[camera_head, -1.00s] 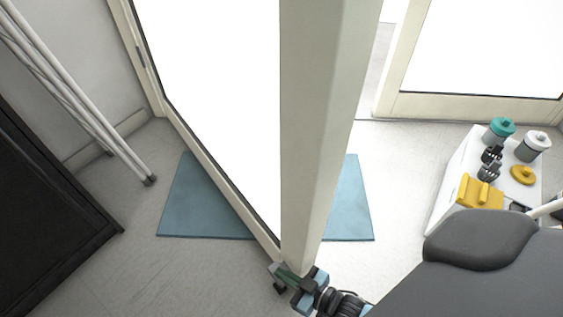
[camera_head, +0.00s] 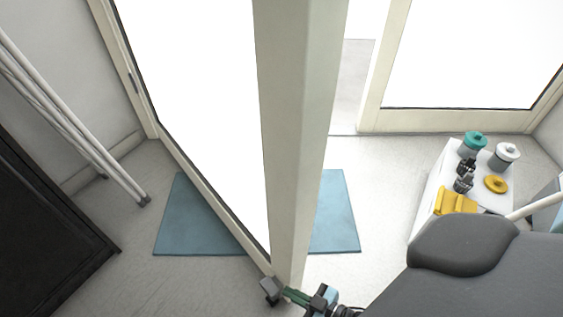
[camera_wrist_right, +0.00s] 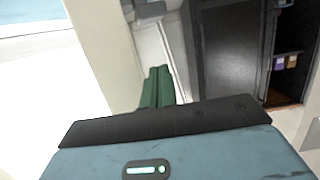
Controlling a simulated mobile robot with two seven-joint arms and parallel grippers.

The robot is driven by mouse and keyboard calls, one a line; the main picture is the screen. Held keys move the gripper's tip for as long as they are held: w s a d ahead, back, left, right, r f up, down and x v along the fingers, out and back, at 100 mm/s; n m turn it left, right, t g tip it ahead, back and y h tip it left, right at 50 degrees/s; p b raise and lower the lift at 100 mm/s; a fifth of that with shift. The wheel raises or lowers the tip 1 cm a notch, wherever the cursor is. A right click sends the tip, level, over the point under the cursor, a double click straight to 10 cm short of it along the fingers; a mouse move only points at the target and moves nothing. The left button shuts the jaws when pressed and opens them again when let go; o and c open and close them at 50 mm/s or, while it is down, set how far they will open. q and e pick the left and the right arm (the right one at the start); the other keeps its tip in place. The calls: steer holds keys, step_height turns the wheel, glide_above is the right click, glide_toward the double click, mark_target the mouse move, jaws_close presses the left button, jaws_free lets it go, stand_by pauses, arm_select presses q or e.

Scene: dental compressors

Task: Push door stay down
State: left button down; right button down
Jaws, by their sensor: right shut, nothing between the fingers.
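The open door (camera_head: 292,120) stands edge-on in the middle of the head view. The door stay (camera_head: 269,288), a small grey and dark piece, is at the foot of the door's near edge. I cannot tell whether its foot touches the floor. My right gripper (camera_head: 289,293) is at the bottom of the head view, just right of the stay. Its green fingers are shut and empty, and point left toward the stay. The fingers also show in the right wrist view (camera_wrist_right: 158,84), near the cream door edge (camera_wrist_right: 108,50); the stay is not clearly visible there. My left gripper is out of view.
A blue mat (camera_head: 200,220) lies under the door. A grey padded chair (camera_head: 462,246) and a white cart (camera_head: 431,192) with jars and yellow items stand at the right. A black cabinet (camera_head: 45,215) and white poles (camera_head: 85,135) are at the left. Floor left of the door is clear.

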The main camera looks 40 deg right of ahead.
steer(key=shift+p+v, duration=0.5)
steer(key=shift+v, duration=1.75)
